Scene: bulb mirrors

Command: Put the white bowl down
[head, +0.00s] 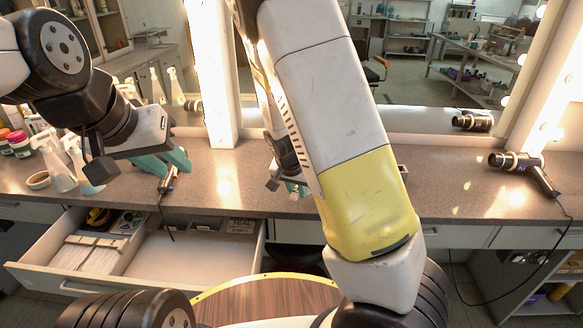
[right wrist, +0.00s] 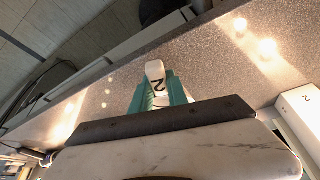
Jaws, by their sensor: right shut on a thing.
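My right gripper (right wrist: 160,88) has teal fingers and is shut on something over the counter. No bowl shape can be made out there, so the held white bowl is mostly hidden. In the head view my right gripper (head: 293,185) is largely covered by my own arm. My left gripper (head: 172,162) hangs over the left part of the counter, beside a dark corded tool (head: 168,181). Its finger gap is unclear.
The speckled counter (head: 235,180) is bare in the middle. Spray bottles (head: 58,170) and a small round dish (head: 38,181) stand at the left. A hair dryer (head: 525,168) lies at the right. An open drawer (head: 150,285) juts out below the left counter.

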